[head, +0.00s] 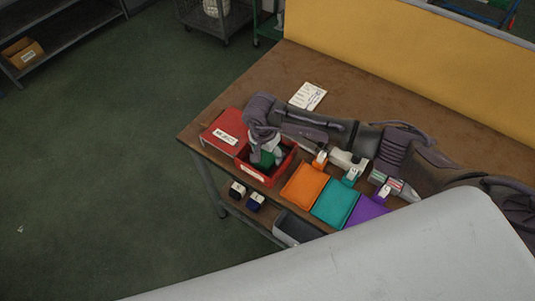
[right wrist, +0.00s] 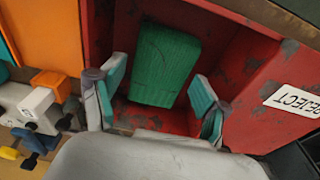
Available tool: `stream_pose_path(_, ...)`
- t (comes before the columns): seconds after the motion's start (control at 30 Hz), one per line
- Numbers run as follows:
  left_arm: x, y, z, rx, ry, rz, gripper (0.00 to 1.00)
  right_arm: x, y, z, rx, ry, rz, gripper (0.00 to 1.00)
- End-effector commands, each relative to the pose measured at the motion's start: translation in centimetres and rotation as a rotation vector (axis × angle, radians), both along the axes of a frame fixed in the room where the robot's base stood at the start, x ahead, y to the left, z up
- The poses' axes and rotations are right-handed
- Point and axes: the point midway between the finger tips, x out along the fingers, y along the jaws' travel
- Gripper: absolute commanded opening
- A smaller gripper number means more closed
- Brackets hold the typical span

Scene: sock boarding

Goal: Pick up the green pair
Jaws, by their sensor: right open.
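The green pair (right wrist: 165,65) is a flat, folded green bundle lying inside a red bin (right wrist: 120,35). In the head view the green pair (head: 264,160) shows partly, beneath my right gripper (head: 267,153). In the right wrist view my right gripper (right wrist: 156,98) is open, its teal-padded fingers spread on either side of the near end of the bundle. I cannot tell whether the fingers touch it. My left gripper is in neither view.
A red surface with a REJECT label (head: 226,137) adjoins the bin's left side. Orange (head: 304,186), teal (head: 336,203) and purple (head: 366,211) mats lie to the right, with small tagged items behind them. A paper card (head: 307,96) lies farther back on the brown table (head: 360,90).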

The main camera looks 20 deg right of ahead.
Motion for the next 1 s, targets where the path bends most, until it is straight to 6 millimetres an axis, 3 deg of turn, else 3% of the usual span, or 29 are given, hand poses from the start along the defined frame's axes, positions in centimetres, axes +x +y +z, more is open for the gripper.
stream_pose_path(0.3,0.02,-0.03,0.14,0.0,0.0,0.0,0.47,0.05,-0.1,-0.79,0.0,0.0,0.0,0.75)
stream_pose_path(0.6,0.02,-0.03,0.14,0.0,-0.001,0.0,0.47,0.05,-0.1,-0.75,0.0,0.0,0.0,0.27)
stream_pose_path(1.0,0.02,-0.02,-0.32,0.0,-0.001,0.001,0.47,0.16,-0.09,0.08,0.001,-0.003,0.0,0.27)
